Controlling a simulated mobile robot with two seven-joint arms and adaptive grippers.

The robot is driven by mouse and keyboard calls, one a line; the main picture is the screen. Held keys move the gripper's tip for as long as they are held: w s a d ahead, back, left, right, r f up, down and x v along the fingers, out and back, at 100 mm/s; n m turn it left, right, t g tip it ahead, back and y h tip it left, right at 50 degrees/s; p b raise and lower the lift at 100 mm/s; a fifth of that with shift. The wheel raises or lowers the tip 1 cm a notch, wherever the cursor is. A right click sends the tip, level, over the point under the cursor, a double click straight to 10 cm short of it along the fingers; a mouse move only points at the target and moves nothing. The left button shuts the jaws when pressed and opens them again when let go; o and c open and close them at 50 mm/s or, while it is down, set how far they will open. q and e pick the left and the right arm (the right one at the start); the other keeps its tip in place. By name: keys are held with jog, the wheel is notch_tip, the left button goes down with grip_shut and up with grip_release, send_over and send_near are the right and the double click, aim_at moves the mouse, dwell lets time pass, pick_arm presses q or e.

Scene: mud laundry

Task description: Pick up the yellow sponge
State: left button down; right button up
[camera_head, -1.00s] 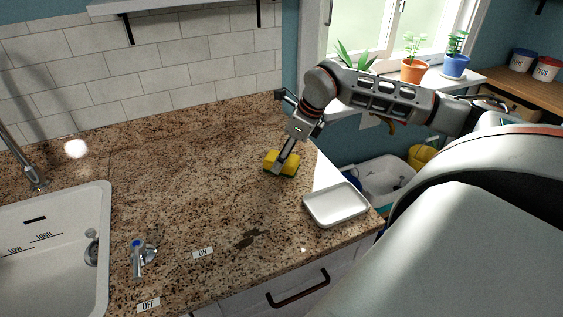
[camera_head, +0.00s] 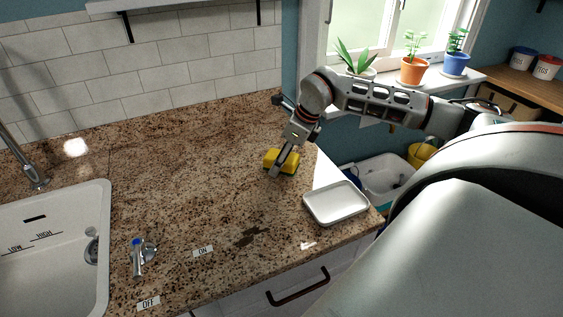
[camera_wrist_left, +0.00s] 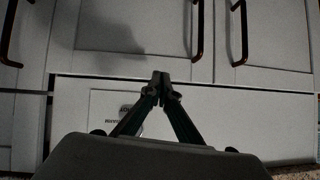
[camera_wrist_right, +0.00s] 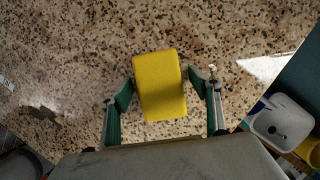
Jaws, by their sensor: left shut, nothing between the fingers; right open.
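The yellow sponge (camera_head: 287,156) lies on the speckled granite counter near its right end. My right gripper (camera_head: 279,169) comes down over it from the right. In the right wrist view the sponge (camera_wrist_right: 160,86) sits between the two open fingers of the right gripper (camera_wrist_right: 160,90), with the right finger close beside it; I cannot tell whether either finger touches it. My left gripper (camera_wrist_left: 160,77) is shut and empty in the left wrist view, in front of white cabinet doors and a drawer. It is not in the head view.
A white tray (camera_head: 337,218) stands at the counter's right front corner. A sink (camera_head: 50,250) and tap are at the left, with a small blue-topped valve (camera_head: 138,256) beside them. Potted plants stand on the windowsill. The middle of the counter (camera_head: 190,180) is clear.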

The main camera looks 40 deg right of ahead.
jog(key=c, duration=1)
jog(key=shift+c, duration=0.3)
jog(key=shift+r, duration=0.2)
notch_tip(320, 180, up, 20)
jog(key=p, duration=0.2)
